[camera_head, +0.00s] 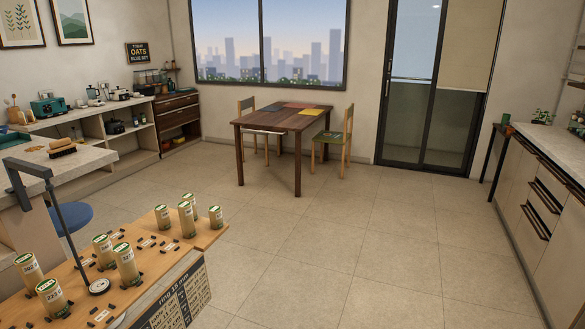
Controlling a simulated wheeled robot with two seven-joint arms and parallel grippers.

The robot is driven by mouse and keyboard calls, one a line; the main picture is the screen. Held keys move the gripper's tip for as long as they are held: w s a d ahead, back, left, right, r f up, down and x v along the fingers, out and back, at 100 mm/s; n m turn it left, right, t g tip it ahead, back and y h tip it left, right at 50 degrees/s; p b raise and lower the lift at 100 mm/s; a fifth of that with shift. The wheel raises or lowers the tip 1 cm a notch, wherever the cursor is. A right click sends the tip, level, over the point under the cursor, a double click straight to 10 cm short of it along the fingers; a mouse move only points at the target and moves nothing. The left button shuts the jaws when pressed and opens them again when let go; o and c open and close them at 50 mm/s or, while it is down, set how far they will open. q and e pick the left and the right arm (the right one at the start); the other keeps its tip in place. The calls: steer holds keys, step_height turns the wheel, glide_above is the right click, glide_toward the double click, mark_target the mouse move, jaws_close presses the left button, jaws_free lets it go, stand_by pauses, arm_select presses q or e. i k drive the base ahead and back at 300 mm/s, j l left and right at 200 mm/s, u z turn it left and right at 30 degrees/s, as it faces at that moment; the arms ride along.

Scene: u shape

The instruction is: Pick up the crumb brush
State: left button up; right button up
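What looks like the crumb brush (61,152), with a wooden top and dark bristles, lies on the pale counter (90,160) at the left. A small light-brown item (34,149) lies just left of it; it is too small to tell what it is. Neither of my grippers is in view, and nothing is seen touching the brush.
A wooden bench (185,246) with several labelled cans (126,262) and a dark bent frame (74,233) stands at the front left, near a blue stool (72,217). A dining table (268,121) with chairs stands at the back. Floor (330,235) is clear.

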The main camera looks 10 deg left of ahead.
mark_target(64, 147)
steer(key=i, duration=1.85)
steer(key=i+u, duration=0.15)
steer(key=i, duration=0.4)
steer(key=i+l+u, duration=0.1)
steer(key=i, duration=0.45)
steer(key=i+l+u, duration=0.15)
steer(key=i, duration=0.35)
steer(key=l+u, duration=0.1)
steer(key=u, duration=3.5)
steer(key=l, duration=0.1)
